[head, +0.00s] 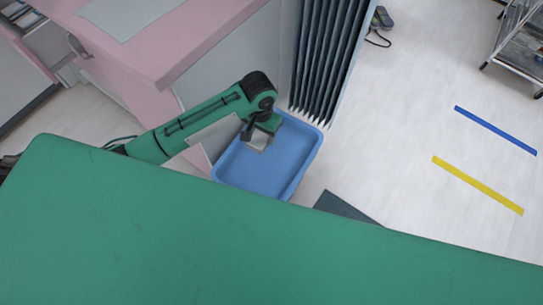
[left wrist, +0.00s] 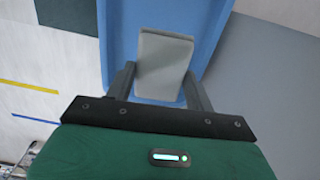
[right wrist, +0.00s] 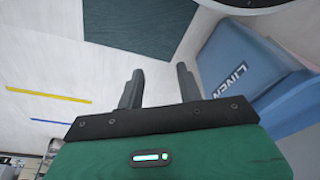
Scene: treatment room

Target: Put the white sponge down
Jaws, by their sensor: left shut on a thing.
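I cannot tell how high above the tray floor the sponge is. My right gripper (right wrist: 160,84) shows only in the right wrist view; its fingers are apart with nothing between them.
A pink cabinet (head: 190,45) stands left of the tray, and a grey-blue pleated screen (head: 325,55) stands behind it. In the right wrist view a blue bin marked LINEN (right wrist: 235,70) is at the right. A dark mat (right wrist: 130,25) lies on the floor.

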